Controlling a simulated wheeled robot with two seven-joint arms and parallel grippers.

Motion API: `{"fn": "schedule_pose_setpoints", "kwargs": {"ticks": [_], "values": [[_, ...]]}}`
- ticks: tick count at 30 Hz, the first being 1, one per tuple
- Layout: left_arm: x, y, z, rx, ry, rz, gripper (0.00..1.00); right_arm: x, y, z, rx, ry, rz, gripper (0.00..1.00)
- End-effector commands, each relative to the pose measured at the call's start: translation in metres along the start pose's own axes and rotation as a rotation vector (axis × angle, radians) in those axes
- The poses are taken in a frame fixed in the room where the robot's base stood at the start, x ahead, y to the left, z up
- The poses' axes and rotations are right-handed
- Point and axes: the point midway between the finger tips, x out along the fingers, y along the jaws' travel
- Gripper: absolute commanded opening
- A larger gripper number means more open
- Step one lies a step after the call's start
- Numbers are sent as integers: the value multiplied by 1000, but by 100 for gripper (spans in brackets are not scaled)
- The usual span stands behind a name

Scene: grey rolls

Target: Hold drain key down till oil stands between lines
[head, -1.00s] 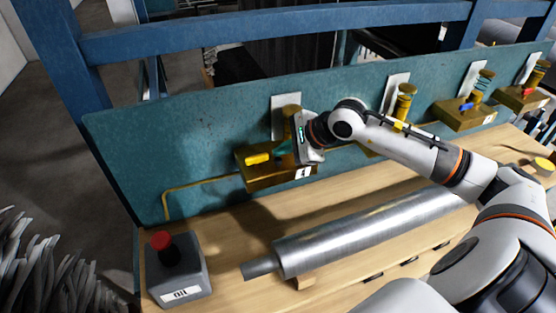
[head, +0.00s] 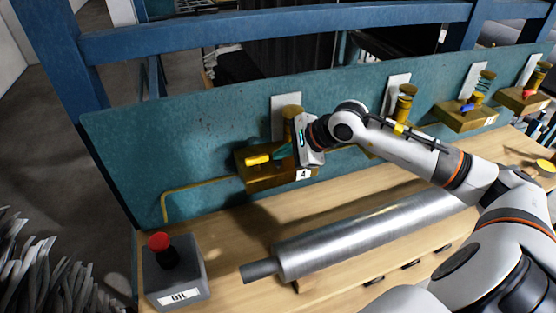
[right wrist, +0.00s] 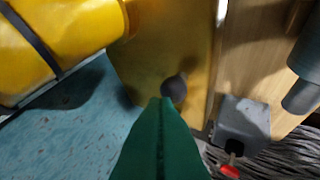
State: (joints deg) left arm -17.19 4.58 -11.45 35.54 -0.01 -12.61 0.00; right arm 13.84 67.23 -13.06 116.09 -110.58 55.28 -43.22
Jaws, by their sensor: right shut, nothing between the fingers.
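The nearest brass block (head: 262,180) is fixed to the teal board. A yellow key (head: 257,159) shows at its left end. A brass cup (head: 292,111) stands above the block, partly hidden by my right gripper (head: 281,153). That gripper is shut and empty, its green fingers pointing left at the block, close by the key; I cannot tell if they touch it. In the right wrist view the closed fingertips (right wrist: 160,103) lie over the block (right wrist: 165,45), beside a dark round spot. A yellow cylinder with a black band (right wrist: 50,40) fills the upper left. The oil level cannot be read.
A grey oil box (head: 178,279) with a red button (head: 159,242) stands at the bench's left end. A metal roll (head: 350,243) lies along the wooden bench. A yellow pipe (head: 190,189) runs left from the block. More brass blocks (head: 465,117) line the board rightward.

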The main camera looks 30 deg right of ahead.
Motion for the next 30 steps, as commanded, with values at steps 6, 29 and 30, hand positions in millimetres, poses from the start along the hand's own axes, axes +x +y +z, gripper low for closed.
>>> {"fn": "schedule_pose_setpoints", "kwargs": {"ticks": [6, 29, 30], "values": [[3, 0, 0, 0, 0, 0, 36, 2, -1, 1, 0, 0, 0, 0], [9, 0, -1, 0, 0, 0, 36, 5, -4, 4, 0, -1, -2, 0], [9, 0, -1, 0, 0, 0, 36, 5, -4, 4, 0, -1, -2, 0]]}}
